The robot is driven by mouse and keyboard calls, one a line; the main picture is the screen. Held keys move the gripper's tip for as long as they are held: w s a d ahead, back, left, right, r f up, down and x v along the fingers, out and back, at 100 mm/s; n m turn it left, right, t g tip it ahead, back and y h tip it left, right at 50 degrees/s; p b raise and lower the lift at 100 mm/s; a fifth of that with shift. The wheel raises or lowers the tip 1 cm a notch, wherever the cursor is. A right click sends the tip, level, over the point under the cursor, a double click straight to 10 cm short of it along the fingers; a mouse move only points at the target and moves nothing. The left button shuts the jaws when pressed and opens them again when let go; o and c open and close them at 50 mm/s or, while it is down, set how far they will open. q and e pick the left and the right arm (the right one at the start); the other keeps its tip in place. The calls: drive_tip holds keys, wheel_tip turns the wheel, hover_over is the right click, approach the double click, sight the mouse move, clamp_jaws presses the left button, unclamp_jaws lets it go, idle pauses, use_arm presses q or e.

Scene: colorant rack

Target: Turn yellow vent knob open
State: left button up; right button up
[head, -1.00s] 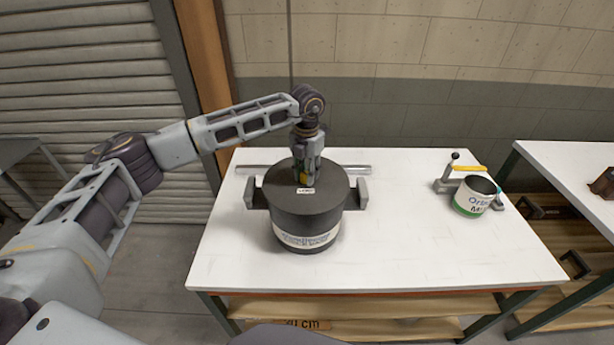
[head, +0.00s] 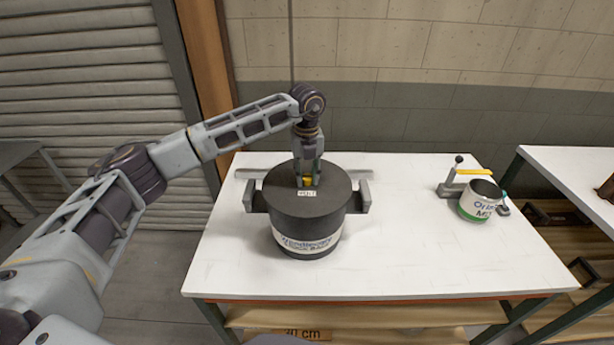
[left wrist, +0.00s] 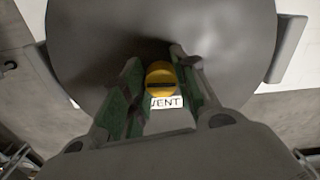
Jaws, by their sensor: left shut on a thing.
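The yellow vent knob (head: 308,182) sits on top of a dark grey lidded pot (head: 304,204). In the left wrist view the knob (left wrist: 161,77) is round, with a dark slot lying roughly across the picture, just above a white VENT label (left wrist: 166,102). My left gripper (head: 307,180) points down onto the lid and is shut on the knob. In the left wrist view its green-padded fingers (left wrist: 160,84) stand on either side of the knob; the exact contact is hard to see. My right gripper is not in view.
The pot stands on a white table (head: 400,260) between two grey side brackets. A white and green can (head: 478,203) sits in a holder with a yellow lever (head: 474,171) at the right. The table between them is clear. A wall stands behind.

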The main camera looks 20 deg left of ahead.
sight(307, 176)
use_arm(q)
drive_tip(key=shift+r+n, duration=0.1)
drive_tip(key=shift+n, duration=0.4)
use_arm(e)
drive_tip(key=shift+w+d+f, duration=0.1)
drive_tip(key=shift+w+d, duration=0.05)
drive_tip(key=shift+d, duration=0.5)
use_arm(q)
drive_tip(key=o, duration=1)
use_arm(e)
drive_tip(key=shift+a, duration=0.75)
use_arm(q)
drive_tip(key=shift+r, duration=5.95)
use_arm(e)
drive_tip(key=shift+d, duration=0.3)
